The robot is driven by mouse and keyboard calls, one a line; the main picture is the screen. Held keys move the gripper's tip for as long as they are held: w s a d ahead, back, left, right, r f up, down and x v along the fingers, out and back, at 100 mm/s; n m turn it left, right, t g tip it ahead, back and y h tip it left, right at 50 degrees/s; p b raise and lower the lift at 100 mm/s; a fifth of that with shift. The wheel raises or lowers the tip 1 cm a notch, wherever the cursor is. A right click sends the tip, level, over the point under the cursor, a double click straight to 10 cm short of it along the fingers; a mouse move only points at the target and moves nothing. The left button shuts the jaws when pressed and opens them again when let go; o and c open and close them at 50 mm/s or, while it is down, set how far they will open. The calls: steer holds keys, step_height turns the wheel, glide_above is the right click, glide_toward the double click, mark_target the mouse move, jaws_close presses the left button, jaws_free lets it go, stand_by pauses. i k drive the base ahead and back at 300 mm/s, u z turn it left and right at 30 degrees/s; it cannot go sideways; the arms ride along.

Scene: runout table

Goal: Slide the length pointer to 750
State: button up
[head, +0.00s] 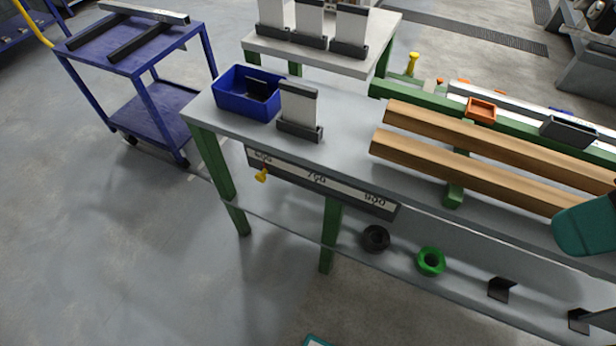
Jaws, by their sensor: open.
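The length scale (338,190) is a pale strip in a dark rail along the front edge of the grey runout table (345,150). It carries three numbers: the left seems to read 600, the middle seems to read 750, and the right one is hard to read. The length pointer (261,175) is a small yellow piece hanging at the rail's lower edge, just below the left number and well left of the middle one. My gripper is not clearly in view. A teal part of my arm shows at the right edge, apart from the pointer.
A blue bin (230,95) and a card holder (299,125) stand on the table's left end. Two wooden beams (470,165) lie to the right. A lower shelf (340,250) holds a black ring (376,238) and a green ring (431,261). Floor at front left is clear.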

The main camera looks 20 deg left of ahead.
mark_target(260, 177)
steer(key=u, duration=1.45)
